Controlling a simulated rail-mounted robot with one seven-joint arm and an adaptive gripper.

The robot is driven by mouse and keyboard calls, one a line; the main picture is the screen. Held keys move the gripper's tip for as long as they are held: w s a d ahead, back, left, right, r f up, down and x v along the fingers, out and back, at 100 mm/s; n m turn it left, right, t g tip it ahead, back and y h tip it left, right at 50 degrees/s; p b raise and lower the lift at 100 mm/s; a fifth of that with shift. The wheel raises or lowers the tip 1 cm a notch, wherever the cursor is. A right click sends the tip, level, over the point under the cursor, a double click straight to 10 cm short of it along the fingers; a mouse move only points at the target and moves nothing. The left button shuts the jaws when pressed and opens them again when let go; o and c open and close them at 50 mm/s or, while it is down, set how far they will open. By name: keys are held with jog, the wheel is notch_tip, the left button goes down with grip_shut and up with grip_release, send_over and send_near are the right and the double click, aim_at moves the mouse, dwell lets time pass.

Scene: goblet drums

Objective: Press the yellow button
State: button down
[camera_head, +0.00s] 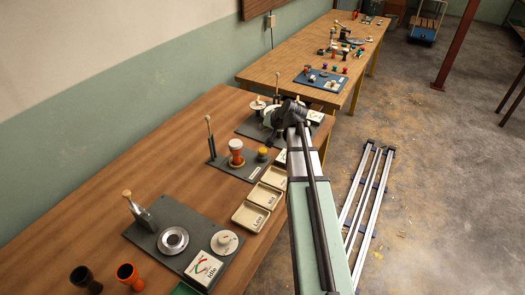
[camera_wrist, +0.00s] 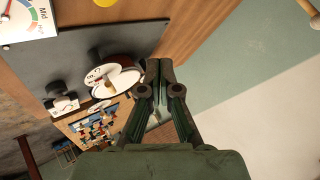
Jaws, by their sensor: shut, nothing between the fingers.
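A yellow button (camera_head: 262,151) tops a short dark base on the middle dark board, right of a red and white goblet drum (camera_head: 236,152). In the wrist view a yellow round shape (camera_wrist: 103,2), cut off by the top edge, may be this button. My gripper (camera_head: 270,137) is beyond the yellow button in the head view, above the table and partly hidden by its own dark body. In the wrist view my gripper (camera_wrist: 160,66) has its fingertips together, with nothing between them. I cannot tell its exact height over the board.
Cream trays (camera_head: 250,217) line the table's right edge. An upright lever (camera_head: 210,135) stands left of the drum. The near board (camera_head: 180,218) holds a dial, a knob and a metal ring. A further table (camera_head: 270,65) is behind.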

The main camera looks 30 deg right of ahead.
aim_at(261, 149)
jog(key=shift+f+b, duration=2.45)
jog(key=shift+f, duration=2)
jog(key=shift+f+b, duration=0.4)
jog(key=shift+f+b, duration=0.65)
jog(key=shift+f, duration=0.35)
jog(key=shift+r, duration=0.15)
jog(key=shift+r+p, duration=0.75)
jog(key=shift+r, duration=0.6)
